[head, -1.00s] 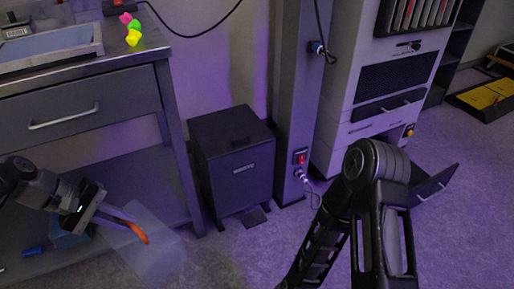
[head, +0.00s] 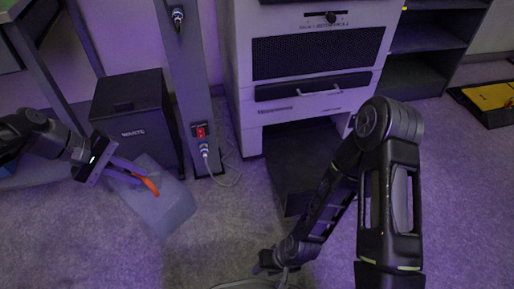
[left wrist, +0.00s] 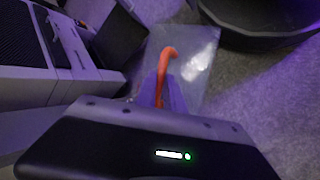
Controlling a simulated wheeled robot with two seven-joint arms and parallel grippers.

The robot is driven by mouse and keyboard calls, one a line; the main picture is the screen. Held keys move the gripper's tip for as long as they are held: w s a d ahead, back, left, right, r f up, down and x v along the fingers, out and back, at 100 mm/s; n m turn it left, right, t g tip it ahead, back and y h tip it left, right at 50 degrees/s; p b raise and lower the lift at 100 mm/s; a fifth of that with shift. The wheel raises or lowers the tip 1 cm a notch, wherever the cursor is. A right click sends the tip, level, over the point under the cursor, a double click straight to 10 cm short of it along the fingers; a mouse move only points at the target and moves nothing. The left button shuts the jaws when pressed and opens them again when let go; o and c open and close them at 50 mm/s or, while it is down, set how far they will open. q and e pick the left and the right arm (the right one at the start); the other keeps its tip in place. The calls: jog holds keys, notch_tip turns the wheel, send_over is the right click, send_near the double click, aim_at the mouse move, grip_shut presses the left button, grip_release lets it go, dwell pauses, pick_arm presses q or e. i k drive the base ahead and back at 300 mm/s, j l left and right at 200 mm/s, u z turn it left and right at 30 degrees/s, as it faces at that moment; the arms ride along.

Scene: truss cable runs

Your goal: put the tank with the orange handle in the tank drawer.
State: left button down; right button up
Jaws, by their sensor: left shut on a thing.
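The translucent tank (head: 165,208) with the orange handle (head: 151,187) hangs from my left gripper (head: 135,175), which is shut on the handle. It is tilted, above the floor in front of the dark box. In the left wrist view the tank (left wrist: 195,55) and its orange handle (left wrist: 163,68) show beyond the fingers. The tank drawer (head: 300,160) is the dark open drawer low in the pale cabinet, right of the tank and apart from it. My right gripper (head: 276,262) is low in the head view, in front of the drawer; its fingers are unclear.
A grey post (head: 182,90) with a red switch and a looped cable stands between the dark box (head: 135,120) and the pale cabinet (head: 310,110). My right arm covers the drawer's right side. Carpet is clear between tank and drawer. Dark shelves (head: 430,65) stand at right.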

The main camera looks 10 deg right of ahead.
aim_at(313, 163)
jog(key=l+u, duration=0.35)
jog(key=l, duration=3.1)
